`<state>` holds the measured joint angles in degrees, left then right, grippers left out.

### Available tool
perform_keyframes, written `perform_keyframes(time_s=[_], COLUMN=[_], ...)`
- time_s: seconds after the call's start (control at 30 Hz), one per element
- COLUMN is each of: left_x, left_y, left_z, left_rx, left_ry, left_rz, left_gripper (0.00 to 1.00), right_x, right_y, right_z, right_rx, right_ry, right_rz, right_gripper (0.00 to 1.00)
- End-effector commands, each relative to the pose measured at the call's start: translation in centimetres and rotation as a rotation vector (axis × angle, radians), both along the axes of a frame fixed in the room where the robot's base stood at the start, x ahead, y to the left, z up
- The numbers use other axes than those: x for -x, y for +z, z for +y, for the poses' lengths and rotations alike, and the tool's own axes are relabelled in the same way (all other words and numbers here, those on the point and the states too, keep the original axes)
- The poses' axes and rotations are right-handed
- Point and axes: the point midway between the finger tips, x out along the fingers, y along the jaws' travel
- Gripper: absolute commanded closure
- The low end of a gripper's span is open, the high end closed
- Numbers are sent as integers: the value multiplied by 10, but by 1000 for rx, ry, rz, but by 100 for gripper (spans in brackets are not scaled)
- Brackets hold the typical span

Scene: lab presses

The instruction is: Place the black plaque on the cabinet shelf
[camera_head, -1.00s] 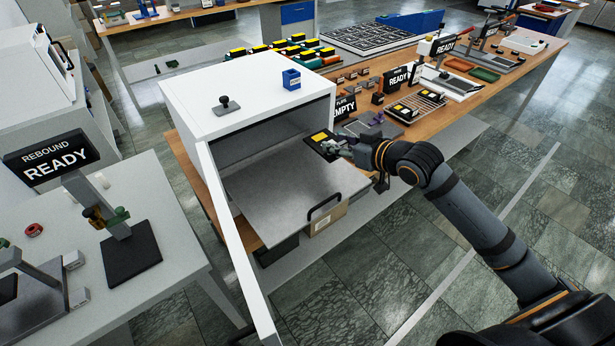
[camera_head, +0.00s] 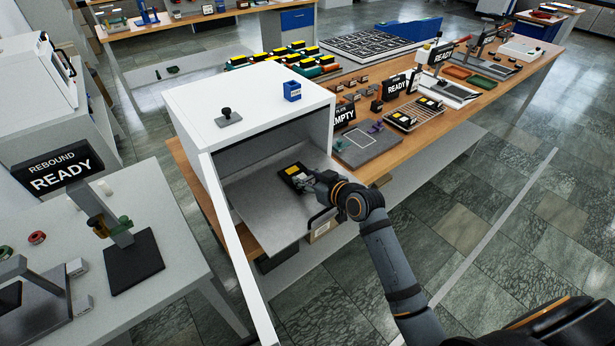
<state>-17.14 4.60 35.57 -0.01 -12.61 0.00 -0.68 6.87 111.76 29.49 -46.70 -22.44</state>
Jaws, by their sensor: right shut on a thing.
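The black plaque (camera_head: 291,171) has a yellow patch on top. My right gripper (camera_head: 307,182) is shut on its near right edge and holds it over the pulled-out grey shelf (camera_head: 256,205). I cannot tell whether the plaque touches the shelf or is just above it. The white cabinet (camera_head: 245,100) stands open at the front, with its door (camera_head: 238,250) swung out to the left. My left gripper is not in view.
A black handle (camera_head: 322,218) sits at the shelf's front edge. A blue cup (camera_head: 292,91) and a black-knobbed stamp (camera_head: 228,116) stand on the cabinet top. The grey plate fixture (camera_head: 367,147) beside the cabinet is empty. The shelf's left part is clear.

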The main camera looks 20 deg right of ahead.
Motion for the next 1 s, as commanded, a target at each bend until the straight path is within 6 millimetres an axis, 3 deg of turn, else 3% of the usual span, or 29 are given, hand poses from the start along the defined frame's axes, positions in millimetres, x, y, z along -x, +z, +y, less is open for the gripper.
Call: perform_keyframes(time_s=[0.37,0.4,0.57,0.9,1.0], left_x=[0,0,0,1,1], left_y=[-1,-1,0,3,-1], left_z=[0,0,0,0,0], left_rx=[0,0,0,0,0], left_ry=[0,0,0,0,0], left_rz=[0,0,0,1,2], left_gripper=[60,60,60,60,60], right_x=[0,0,0,0,12], right_y=[-7,-7,-6,-1,0], right_z=[0,0,0,0,-6], right_rx=[-2,-1,-1,-1,3], right_ry=[0,0,0,-1,-2], right_rz=[-3,-2,-2,-3,-2], right_gripper=[94,59,38,38,38])
